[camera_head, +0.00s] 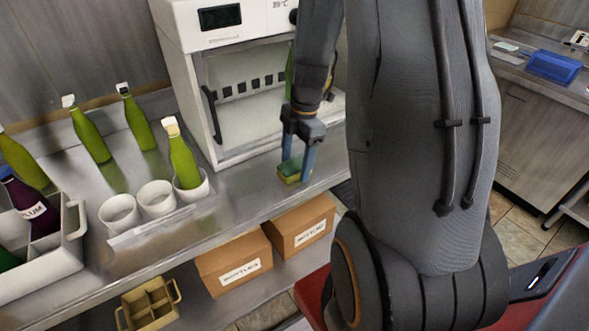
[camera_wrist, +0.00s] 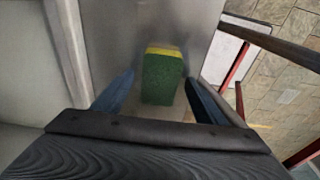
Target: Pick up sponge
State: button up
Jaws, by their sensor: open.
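A green and yellow sponge (camera_head: 290,170) lies on the steel counter (camera_head: 244,195), near its front edge and in front of the white cabinet. My gripper (camera_head: 297,168) points down over it, with its blue fingers open on either side. In the wrist view the sponge (camera_wrist: 161,77) sits between the two open fingertips (camera_wrist: 160,92), green face toward the camera and a yellow band at the far end. Gaps show between it and both fingers, so it is not gripped.
A white cabinet (camera_head: 203,100) with an open front stands behind the sponge. Green bottles (camera_head: 90,135) and a rack of white cups (camera_head: 156,199) stand to the left. Cardboard boxes (camera_head: 236,262) sit on the shelf below. The counter between the cups and sponge is clear.

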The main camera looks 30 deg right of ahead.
aim_at(296, 164)
jog(key=c, duration=1.2)
notch_tip(296, 164, up, 11)
jog(key=shift+f+b, duration=0.2)
jog(key=shift+b, duration=0.7)
jog(key=o, duration=0.4)
jog(key=shift+c, duration=1.2)
